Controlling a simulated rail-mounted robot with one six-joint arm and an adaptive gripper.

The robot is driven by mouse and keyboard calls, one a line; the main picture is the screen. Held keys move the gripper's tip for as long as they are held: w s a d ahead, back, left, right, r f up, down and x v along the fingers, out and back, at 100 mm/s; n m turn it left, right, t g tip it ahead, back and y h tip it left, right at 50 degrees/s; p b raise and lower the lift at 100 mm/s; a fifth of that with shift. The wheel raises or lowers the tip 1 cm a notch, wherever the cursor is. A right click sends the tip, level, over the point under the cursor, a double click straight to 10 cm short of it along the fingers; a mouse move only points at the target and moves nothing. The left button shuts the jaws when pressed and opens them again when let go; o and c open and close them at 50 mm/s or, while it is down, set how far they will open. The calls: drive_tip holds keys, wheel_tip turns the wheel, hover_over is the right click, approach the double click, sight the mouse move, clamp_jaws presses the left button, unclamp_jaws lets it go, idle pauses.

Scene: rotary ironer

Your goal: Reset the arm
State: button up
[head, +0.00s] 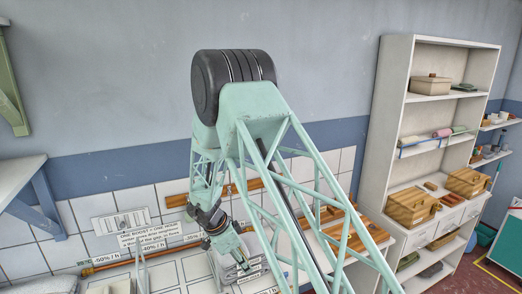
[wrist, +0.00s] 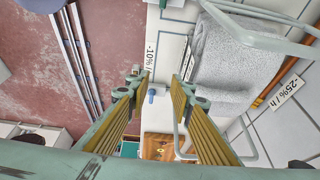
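My arm (head: 310,205), a mint-green truss with a black drum-like joint at the top, fills the middle of the head view. It bends down at the elbow toward the tiled wall. My gripper (wrist: 157,92) shows in the wrist view as two fingers with yellow ribbed pads, spread apart. No object is held between them. A folded grey towel (wrist: 232,55) lies beside the right finger in the wrist view, by light green wire rails.
White shelves (head: 393,110) with boxes and rolled cloths stand at the right. A printed sign (head: 148,236) stands before the tiled wall at the lower left. A blue bracket (head: 50,200) supports a shelf at the left.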

drive_tip(key=w+d+r+n+t+y+b, duration=0.1)
drive_tip(key=w+r+n+t+y+b, duration=0.2)
drive_tip(key=r, duration=0.7)
drive_tip(key=w+d+r+t+y+b, duration=0.1)
drive_tip(key=w+r+t+b, duration=0.2)
drive_tip(key=w+r, duration=0.55)
drive_tip(key=s+d+r+n+y+b, duration=0.2)
drive_tip(key=s+r+n+y+b, duration=0.25)
drive_tip(key=s+r, duration=0.95)
drive_tip(key=s+d+r+n+g+b, duration=0.1)
drive_tip(key=s+d+n+b, duration=0.15)
drive_tip(key=s, duration=0.75)
drive_tip(key=s+d+r+n+b, duration=0.1)
drive_tip(key=s+d+n+b, duration=0.2)
drive_tip(key=s, duration=0.8)
drive_tip(key=s+d+f+g+h+b, duration=0.1)
drive_tip(key=s+d+f+b, duration=0.1)
drive_tip(key=s+d, duration=0.4)
drive_tip(key=s+d+f+g+h+b, duration=0.1)
drive_tip(key=s+d+f, duration=0.4)
drive_tip(key=s, duration=0.7)
drive_tip(key=s+d+f+g+h+b, duration=0.1)
drive_tip(key=s+d+f+h+b, duration=0.1)
drive_tip(key=s+d, duration=0.4)
drive_tip(key=s+f+b, duration=0.1)
drive_tip(key=s+f, duration=0.1)
drive_tip(key=s, duration=0.1)
drive_tip(key=shift+s+d+f, duration=0.15)
drive_tip(key=shift+s+d, duration=0.05)
drive_tip(key=shift+d, duration=0.1)
